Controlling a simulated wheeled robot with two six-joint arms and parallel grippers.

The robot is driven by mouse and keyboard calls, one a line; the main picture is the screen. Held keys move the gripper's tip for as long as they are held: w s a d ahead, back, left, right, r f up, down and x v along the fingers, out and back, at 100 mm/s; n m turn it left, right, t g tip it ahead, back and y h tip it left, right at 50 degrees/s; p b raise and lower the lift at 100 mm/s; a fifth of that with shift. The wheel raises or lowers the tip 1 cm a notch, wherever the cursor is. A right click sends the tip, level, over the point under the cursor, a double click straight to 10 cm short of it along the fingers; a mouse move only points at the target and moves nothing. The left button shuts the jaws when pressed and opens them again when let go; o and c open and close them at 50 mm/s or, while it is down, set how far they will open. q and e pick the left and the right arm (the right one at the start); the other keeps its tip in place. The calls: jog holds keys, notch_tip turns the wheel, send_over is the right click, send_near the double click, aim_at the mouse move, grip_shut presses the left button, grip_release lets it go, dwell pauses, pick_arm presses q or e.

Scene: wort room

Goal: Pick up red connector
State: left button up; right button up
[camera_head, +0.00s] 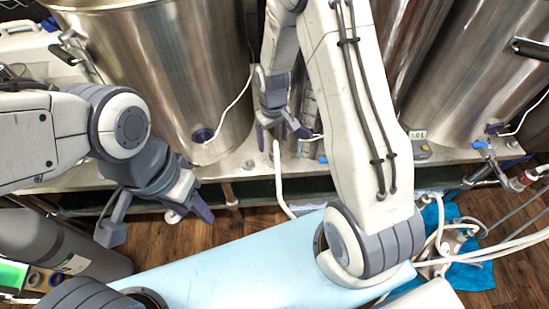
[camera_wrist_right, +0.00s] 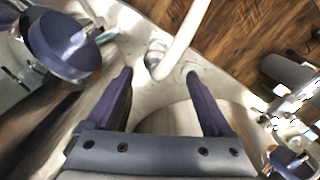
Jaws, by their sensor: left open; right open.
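A small red fitting (camera_head: 527,178) shows at the far right edge of the head view, by the right kettle's valve; I cannot tell whether it is the red connector. My right gripper (camera_head: 283,137) is open and empty at the bench edge between the kettles, far left of that fitting. In the right wrist view, its open jaws (camera_wrist_right: 160,75) face a white hose (camera_wrist_right: 187,38) whose pale end fitting (camera_wrist_right: 155,57) lies just beyond the fingertips. No red shows there. My left gripper (camera_head: 155,221) is open and empty in front of the bench, at the left.
Large steel kettles (camera_head: 170,70) stand along the metal bench (camera_head: 318,172). White hoses and a blue cloth (camera_head: 470,272) lie at lower right on the wooden floor (camera_head: 165,240).

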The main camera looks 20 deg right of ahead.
aim_at(274, 148)
notch_tip(274, 148, down, 4)
jog(key=shift+f, duration=0.1)
jog(key=f, duration=0.1)
jog(key=f+b, duration=0.1)
jog(key=f, duration=0.3)
jog(key=shift+d, duration=0.3)
jog(key=shift+r, duration=0.1)
grip_shut()
jog(key=shift+a+r, duration=0.2)
jog(key=shift+r, duration=0.3)
notch_tip(274, 148, up, 7)
jog(key=shift+f+p, duration=0.2)
jog(key=shift+p, duration=0.4)
jog(key=s+a, duration=0.4)
jog(key=a, duration=0.4)
jog(key=s+a, duration=0.5)
jog(key=a, duration=0.4)
jog(key=shift+s+f, duration=0.3)
